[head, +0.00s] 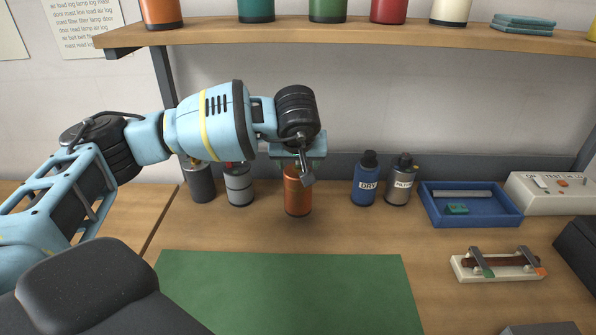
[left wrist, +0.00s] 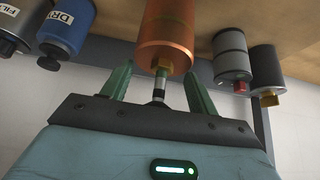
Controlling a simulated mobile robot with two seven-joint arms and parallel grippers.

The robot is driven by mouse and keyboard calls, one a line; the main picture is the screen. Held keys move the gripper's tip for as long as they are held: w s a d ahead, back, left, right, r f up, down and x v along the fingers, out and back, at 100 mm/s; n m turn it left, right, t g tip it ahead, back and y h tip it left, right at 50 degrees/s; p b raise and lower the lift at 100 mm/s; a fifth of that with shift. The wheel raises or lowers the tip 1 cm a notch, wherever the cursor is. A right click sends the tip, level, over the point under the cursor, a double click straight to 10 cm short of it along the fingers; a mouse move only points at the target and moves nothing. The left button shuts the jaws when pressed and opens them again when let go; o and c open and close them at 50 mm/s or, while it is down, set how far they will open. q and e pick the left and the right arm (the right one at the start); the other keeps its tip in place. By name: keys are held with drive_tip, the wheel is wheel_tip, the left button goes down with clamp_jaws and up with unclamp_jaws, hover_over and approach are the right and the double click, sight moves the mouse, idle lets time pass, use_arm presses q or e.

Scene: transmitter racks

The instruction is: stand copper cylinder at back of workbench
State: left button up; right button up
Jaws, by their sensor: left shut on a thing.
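The copper cylinder (head: 298,196) is upright at the back of the workbench (head: 230,232), in a gap between grey canisters and dark-capped bottles. My left gripper (head: 300,163) is above it and shut on its narrow top stem. In the left wrist view the copper cylinder (left wrist: 167,35) shows with its stem between the green fingers of my left gripper (left wrist: 157,78). Its base is at or very near the bench top; I cannot tell for sure that it touches. My right gripper is not in view.
Two canisters, dark grey (head: 201,183) and light grey (head: 239,186), stand left of it. A blue bottle (head: 365,183) and a grey bottle (head: 399,183) stand to the right, near a blue tray (head: 432,213). A shelf (head: 350,37) runs above. A green mat (head: 290,290) lies clear in front.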

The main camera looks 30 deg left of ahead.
use_arm(q)
drive_tip(key=shift+w+a+r, duration=0.1)
drive_tip(key=shift+w, duration=0.1)
drive_tip(key=shift+w+a, duration=0.2)
drive_tip(key=shift+w, duration=0.05)
drive_tip(key=shift+f, duration=1.75)
drive_tip(key=shift+f, duration=0.1)
drive_tip(key=o, duration=1.6)
drive_tip(key=shift+f, duration=0.1)
drive_tip(key=shift+o, duration=0.2)
drive_tip(key=shift+s+d+r, duration=0.1)
drive_tip(key=shift+s+r, duration=0.05)
drive_tip(key=shift+r, duration=0.3)
drive_tip(key=p+v, duration=0.1)
drive_tip(key=v, duration=1)
drive_tip(key=shift+s, duration=0.15)
